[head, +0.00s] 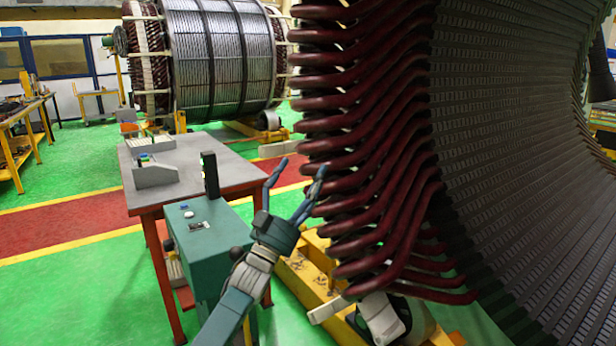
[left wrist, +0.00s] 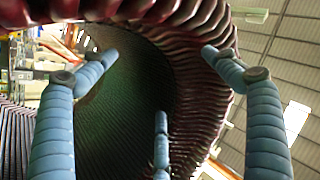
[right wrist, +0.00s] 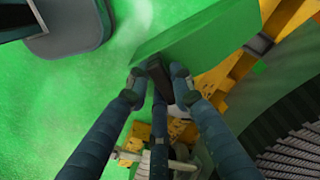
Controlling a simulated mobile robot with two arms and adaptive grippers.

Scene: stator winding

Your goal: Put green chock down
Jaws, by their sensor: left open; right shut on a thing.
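In the right wrist view the green chock (right wrist: 205,38) is a flat-faced green block with a dark part (right wrist: 161,80) between the fingers. My right gripper (right wrist: 158,88) is shut on it and holds it over the green floor, near yellow framework. In the head view the chock and right fingers are not visible; pale parts that seem to be my right arm show below the coils. My left gripper (head: 299,172) is open and empty, fingers up, in front of the dark red coil ends. Its spread fingers also show in the left wrist view (left wrist: 160,70).
The large stator (head: 520,150) with dark red coil ends (head: 360,150) fills the right side. A grey-topped table (head: 225,170) and a teal cabinet (head: 205,240) stand left of my left arm. A yellow frame (head: 305,285) lies under the stator.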

